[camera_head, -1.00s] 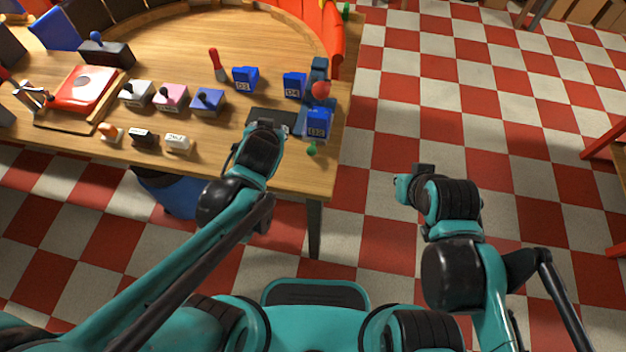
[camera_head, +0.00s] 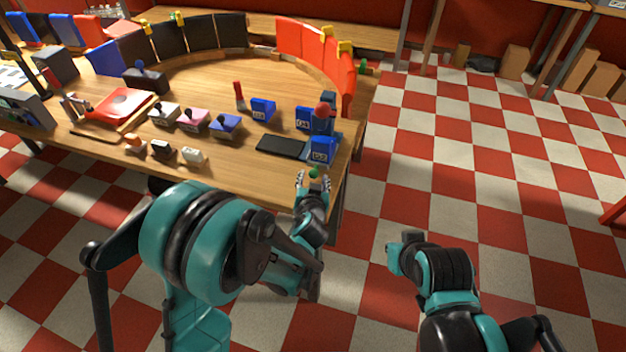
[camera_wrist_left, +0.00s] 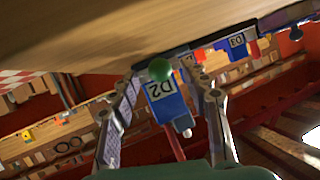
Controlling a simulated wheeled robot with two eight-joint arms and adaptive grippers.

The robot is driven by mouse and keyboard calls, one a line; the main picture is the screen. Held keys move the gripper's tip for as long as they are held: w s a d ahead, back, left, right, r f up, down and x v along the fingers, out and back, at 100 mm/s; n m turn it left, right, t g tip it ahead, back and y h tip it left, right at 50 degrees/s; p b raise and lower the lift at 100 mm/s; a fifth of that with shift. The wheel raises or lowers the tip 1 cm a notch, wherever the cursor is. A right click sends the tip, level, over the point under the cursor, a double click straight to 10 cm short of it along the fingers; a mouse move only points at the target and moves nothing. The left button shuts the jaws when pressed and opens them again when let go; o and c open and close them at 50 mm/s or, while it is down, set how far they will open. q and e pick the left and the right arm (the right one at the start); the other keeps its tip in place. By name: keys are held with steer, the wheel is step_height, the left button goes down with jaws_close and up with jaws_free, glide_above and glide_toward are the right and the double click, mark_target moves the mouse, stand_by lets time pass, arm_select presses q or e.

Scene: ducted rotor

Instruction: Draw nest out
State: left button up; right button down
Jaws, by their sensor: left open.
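A green ball knob (camera_head: 314,173) sits at the table's front right edge, in front of a blue block marked D2 (camera_head: 321,150). Which part is the nest I cannot tell for sure. My left gripper (camera_head: 313,184) is open at the knob. In the left wrist view the green knob (camera_wrist_left: 160,70) lies between the two spread fingers of my left gripper (camera_wrist_left: 166,84), near the tips, with the D2 block (camera_wrist_left: 167,102) behind it. I cannot tell whether the fingers touch the knob. My right gripper (camera_head: 402,247) is over the floor, away from the table; its jaws are unclear.
A dark flat pad (camera_head: 282,146) lies left of the D2 block. A red ball (camera_head: 323,110) on a blue stand and a blue D4 block (camera_head: 305,118) are behind it. Several small blocks and a red-topped tray (camera_head: 122,104) are further left. Floor right of the table is clear.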

arm_select(q)
steer(key=shift+x, duration=1.1)
jaws_close()
steer(key=shift+w, duration=0.1)
